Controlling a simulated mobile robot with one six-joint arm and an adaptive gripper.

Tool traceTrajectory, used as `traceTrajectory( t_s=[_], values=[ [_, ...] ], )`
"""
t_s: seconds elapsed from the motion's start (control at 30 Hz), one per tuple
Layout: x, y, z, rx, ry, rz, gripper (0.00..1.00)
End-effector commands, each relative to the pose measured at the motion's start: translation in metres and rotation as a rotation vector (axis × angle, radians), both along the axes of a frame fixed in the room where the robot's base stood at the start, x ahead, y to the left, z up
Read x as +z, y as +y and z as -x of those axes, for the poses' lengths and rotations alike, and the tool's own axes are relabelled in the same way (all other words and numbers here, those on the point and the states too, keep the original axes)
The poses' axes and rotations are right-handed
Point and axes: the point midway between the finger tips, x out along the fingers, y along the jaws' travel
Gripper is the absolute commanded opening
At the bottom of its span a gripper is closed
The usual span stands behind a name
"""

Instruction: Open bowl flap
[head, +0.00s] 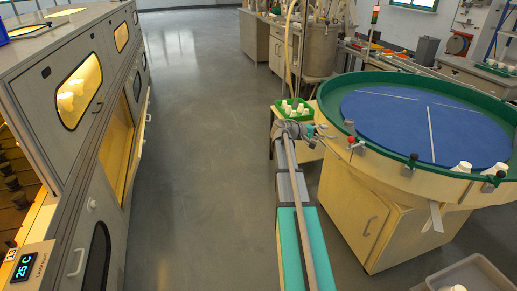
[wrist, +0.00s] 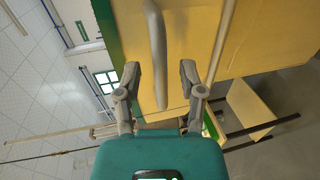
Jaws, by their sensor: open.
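The round bowl (head: 385,78) with a green rim and a blue disc inside stands at the right of the head view. Levers with knobs sit along its near rim: a red-knobbed one (head: 351,141), a black-knobbed one (head: 411,162) and another at the right (head: 495,177). I cannot tell which works the flap. My gripper (head: 324,134) is just left of the red-knobbed lever. In the wrist view my gripper (wrist: 160,84) is open, with a grey rounded bar (wrist: 156,45) reaching between its fingers in the picture. Whether they touch is unclear.
The cream cabinet (head: 372,215) stands under the bowl. A green tray (head: 291,108) of white pieces sits on a small table behind my gripper. A grey bin (head: 470,275) is at lower right. A grey oven (head: 65,80) lines the left. The floor (head: 205,120) between is clear.

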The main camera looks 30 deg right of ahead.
Motion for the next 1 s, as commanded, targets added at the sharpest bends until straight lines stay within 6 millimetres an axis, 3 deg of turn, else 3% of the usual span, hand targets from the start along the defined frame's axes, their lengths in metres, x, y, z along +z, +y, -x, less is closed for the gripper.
traceTrajectory(
  t_s=[1.0],
  values=[
    [0.031,0.135,-0.032,0.017,-0.009,-0.024,0.51]
  ],
)
